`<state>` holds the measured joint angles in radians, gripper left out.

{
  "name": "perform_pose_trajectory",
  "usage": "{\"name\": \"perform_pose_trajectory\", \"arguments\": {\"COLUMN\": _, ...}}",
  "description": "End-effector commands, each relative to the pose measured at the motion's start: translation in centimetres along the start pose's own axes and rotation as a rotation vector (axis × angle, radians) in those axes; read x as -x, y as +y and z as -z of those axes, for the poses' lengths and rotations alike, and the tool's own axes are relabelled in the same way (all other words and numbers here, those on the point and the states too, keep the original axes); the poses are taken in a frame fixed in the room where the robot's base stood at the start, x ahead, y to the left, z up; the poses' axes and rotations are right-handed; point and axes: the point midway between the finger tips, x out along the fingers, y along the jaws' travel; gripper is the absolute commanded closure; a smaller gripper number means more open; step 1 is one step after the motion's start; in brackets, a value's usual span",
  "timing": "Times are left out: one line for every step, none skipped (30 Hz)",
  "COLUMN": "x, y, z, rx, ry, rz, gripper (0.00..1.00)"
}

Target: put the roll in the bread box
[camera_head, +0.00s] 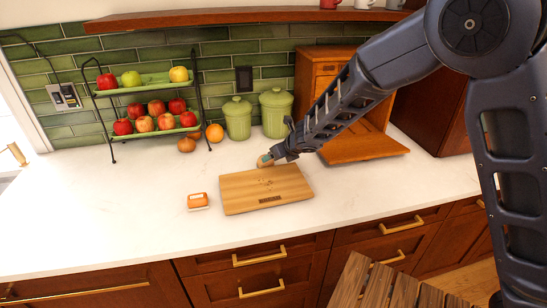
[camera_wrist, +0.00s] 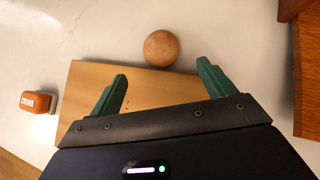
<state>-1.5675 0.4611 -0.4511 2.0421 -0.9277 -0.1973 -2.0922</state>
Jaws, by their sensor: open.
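The roll (camera_wrist: 161,47) is a round, light brown ball in the upper middle of the wrist view, at the far edge of the cutting board. I cannot tell if it touches the board. In the head view it is mostly hidden by my gripper (camera_head: 268,158). My gripper in the wrist view (camera_wrist: 163,72) is open, its green fingers apart, with the roll just beyond the fingertips and nothing held. The wooden bread box (camera_head: 320,66) stands against the back wall behind my arm, its front door (camera_head: 365,148) folded down onto the counter. My arm hides part of its inside.
The cutting board (camera_head: 250,199) lies on the white counter. A small orange-and-white item (camera_head: 198,201) is left of it. Two green canisters (camera_head: 238,119) and a two-tier fruit rack (camera_head: 150,90) stand behind. Loose round items, including an orange (camera_head: 215,133), lie by the rack. The left counter is clear.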

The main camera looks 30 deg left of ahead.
Motion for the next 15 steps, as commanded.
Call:
{"name": "perform_pose_trajectory", "arguments": {"x": 0.7, "y": 0.0, "z": -0.1, "rx": -0.001, "ry": -0.002, "rz": -0.001, "gripper": 0.18}}
{"name": "perform_pose_trajectory", "arguments": {"x": 0.9, "y": 0.0, "z": -0.1, "rx": 0.000, "ry": -0.002, "rz": -0.001, "gripper": 0.18}}
{"name": "perform_pose_trajectory", "arguments": {"x": 1.2, "y": 0.0, "z": 0.0, "rx": 0.000, "ry": -0.001, "rz": -0.001, "gripper": 0.18}}
{"name": "perform_pose_trajectory", "arguments": {"x": 1.4, "y": 0.0, "z": 0.0, "rx": 0.000, "ry": 0.000, "rz": 0.000, "gripper": 0.18}}
{"name": "perform_pose_trajectory", "arguments": {"x": 1.6, "y": 0.0, "z": 0.0, "rx": 0.000, "ry": 0.000, "rz": 0.000, "gripper": 0.18}}
{"name": "perform_pose_trajectory", "arguments": {"x": 1.9, "y": 0.0, "z": 0.0, "rx": 0.001, "ry": 0.000, "rz": 0.000, "gripper": 0.18}}
{"name": "perform_pose_trajectory", "arguments": {"x": 2.0, "y": 0.0, "z": 0.0, "rx": 0.001, "ry": 0.000, "rz": 0.000, "gripper": 0.18}}
{"name": "perform_pose_trajectory", "arguments": {"x": 2.1, "y": 0.0, "z": 0.0, "rx": 0.001, "ry": 0.000, "rz": 0.000, "gripper": 0.18}}
{"name": "perform_pose_trajectory", "arguments": {"x": 2.2, "y": 0.0, "z": 0.0, "rx": 0.001, "ry": 0.000, "rz": 0.000, "gripper": 0.18}}
{"name": "perform_pose_trajectory", "arguments": {"x": 2.2, "y": 0.0, "z": 0.0, "rx": 0.001, "ry": 0.000, "rz": 0.000, "gripper": 0.18}}
{"name": "perform_pose_trajectory", "arguments": {"x": 2.3, "y": 0.0, "z": 0.0, "rx": 0.001, "ry": 0.000, "rz": 0.000, "gripper": 0.18}}
{"name": "perform_pose_trajectory", "arguments": {"x": 2.3, "y": 0.0, "z": 0.0, "rx": 0.001, "ry": 0.000, "rz": 0.000, "gripper": 0.18}}
{"name": "perform_pose_trajectory", "arguments": {"x": 2.3, "y": 0.0, "z": 0.0, "rx": 0.001, "ry": 0.000, "rz": 0.000, "gripper": 0.18}}
{"name": "perform_pose_trajectory", "arguments": {"x": 2.3, "y": 0.0, "z": 0.0, "rx": 0.001, "ry": 0.000, "rz": 0.000, "gripper": 0.18}}
{"name": "perform_pose_trajectory", "arguments": {"x": 2.3, "y": 0.0, "z": 0.0, "rx": 0.001, "ry": 0.000, "rz": 0.000, "gripper": 0.18}}
